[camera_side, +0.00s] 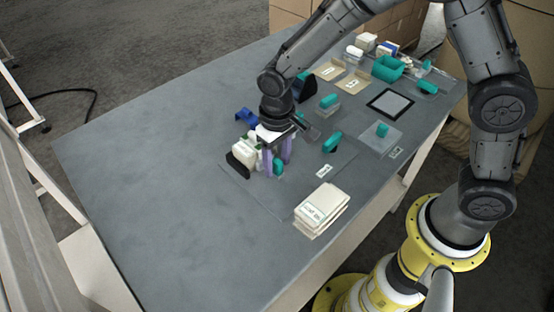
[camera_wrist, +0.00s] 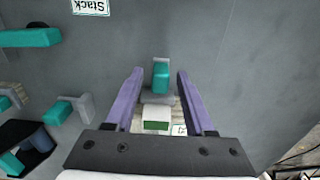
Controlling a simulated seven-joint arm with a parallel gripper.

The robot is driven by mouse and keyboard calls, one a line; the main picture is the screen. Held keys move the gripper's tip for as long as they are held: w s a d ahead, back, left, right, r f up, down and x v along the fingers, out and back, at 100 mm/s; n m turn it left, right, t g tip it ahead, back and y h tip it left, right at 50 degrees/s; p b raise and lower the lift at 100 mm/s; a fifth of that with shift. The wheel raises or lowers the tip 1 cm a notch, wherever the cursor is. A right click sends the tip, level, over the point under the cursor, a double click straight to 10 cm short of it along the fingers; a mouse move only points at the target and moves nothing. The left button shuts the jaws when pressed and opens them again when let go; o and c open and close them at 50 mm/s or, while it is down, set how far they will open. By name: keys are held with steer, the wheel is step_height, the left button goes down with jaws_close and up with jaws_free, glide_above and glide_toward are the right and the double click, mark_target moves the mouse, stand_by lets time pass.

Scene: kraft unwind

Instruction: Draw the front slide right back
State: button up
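A teal handle (camera_wrist: 160,75) on a small grey slide piece lies between my gripper's fingers in the wrist view, with a gap on both sides. The same teal handle (camera_side: 278,167) shows low beside the purple fingers in the side view. I take it for the front slide, though no label confirms this. A white block with a green face (camera_wrist: 156,120) sits behind it, nearer my palm. My gripper (camera_side: 277,166) is open and pointing down over the mat. How far the slide is drawn is hidden by the fingers.
White-topped bottles or blocks (camera_side: 243,154) stand close left of the fingers. A teal handle piece (camera_side: 332,142) lies to the right, and a stack of cards (camera_side: 321,208) sits in front. The table's left half (camera_side: 150,170) is clear.

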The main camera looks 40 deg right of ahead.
jaws_close()
stand_by(1.2)
